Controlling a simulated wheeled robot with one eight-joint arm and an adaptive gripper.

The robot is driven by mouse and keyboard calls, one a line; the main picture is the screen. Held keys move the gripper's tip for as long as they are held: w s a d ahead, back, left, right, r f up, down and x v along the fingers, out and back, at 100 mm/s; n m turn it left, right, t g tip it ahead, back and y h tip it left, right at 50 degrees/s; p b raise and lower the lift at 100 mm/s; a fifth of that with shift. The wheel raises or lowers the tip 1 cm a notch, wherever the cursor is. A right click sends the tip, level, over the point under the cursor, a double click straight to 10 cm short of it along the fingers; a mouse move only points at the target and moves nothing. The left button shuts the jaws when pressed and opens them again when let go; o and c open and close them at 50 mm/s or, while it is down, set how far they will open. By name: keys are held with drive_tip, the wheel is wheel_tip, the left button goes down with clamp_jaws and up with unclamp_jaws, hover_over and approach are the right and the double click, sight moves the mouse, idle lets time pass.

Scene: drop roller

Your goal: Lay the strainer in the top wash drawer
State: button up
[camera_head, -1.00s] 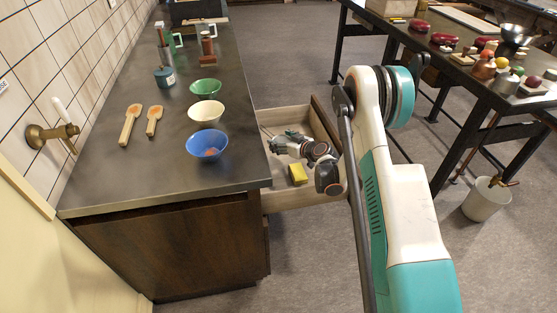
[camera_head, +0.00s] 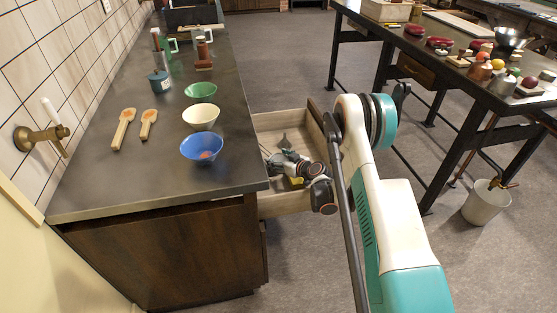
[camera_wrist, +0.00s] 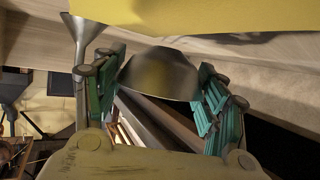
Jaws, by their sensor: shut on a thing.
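The top wash drawer (camera_head: 284,204) is pulled out from the dark counter, and its pale interior is visible in the head view. My gripper (camera_head: 279,161) is inside the drawer's outline, pointing left towards the counter. In the wrist view, my gripper (camera_wrist: 160,92) has its green-padded fingers on both sides of a shiny grey metal piece, the strainer (camera_wrist: 160,72), and is shut on it. The strainer's far part is hidden. I cannot tell whether it touches the drawer floor.
A yellow sponge (camera_wrist: 230,14) is close by in the drawer, mostly hidden in the head view. A grey metal funnel (camera_wrist: 85,32) is beside the left finger. Blue (camera_head: 203,148), cream (camera_head: 201,117) and green (camera_head: 201,91) bowls stand on the counter near the drawer.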

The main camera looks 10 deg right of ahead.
drive_tip(key=shift+f, duration=0.3)
drive_tip(key=o, duration=1.2)
drive_tip(key=shift+c, duration=0.2)
drive_tip(key=shift+f, duration=0.1)
